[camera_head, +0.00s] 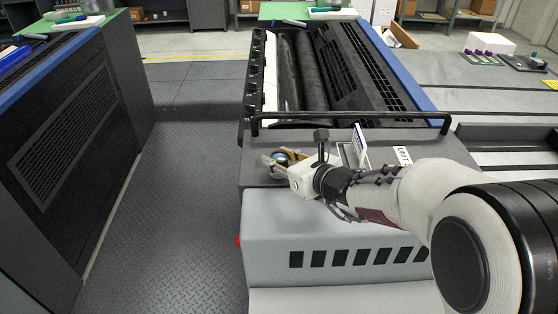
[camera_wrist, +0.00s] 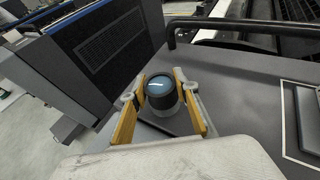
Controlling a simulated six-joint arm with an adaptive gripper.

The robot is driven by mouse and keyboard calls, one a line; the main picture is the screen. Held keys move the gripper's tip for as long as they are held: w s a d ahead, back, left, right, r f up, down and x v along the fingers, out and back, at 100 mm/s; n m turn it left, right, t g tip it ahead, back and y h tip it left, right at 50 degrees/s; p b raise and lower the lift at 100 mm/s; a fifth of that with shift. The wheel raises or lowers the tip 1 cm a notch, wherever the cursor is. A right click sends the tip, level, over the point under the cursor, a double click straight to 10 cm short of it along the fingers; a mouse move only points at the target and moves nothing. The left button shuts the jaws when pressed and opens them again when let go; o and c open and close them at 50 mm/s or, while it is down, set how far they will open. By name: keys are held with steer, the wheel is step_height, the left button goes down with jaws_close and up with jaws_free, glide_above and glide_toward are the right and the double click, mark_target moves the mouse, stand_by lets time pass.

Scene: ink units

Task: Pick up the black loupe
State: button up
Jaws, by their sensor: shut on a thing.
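The black loupe (camera_wrist: 161,98) is a small dark cylinder with a shiny glass top, seen in the wrist view between the two yellow fingers. My gripper (camera_wrist: 162,105) is shut on it, one finger on each side. In the head view my gripper (camera_head: 281,160) is over the left end of the dark ledge at the front of the press, and the loupe (camera_head: 283,155) shows only in part between the fingers. A dark flat patch lies below the loupe in the wrist view; I cannot tell whether the loupe touches the surface.
A black rail (camera_head: 350,116) runs along the press behind my gripper. The ledge drops to the dark floor (camera_head: 180,220) on the left. Another machine (camera_head: 70,140) stands further left.

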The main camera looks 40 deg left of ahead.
mark_target(279, 156)
steer(key=shift+r, duration=4.75)
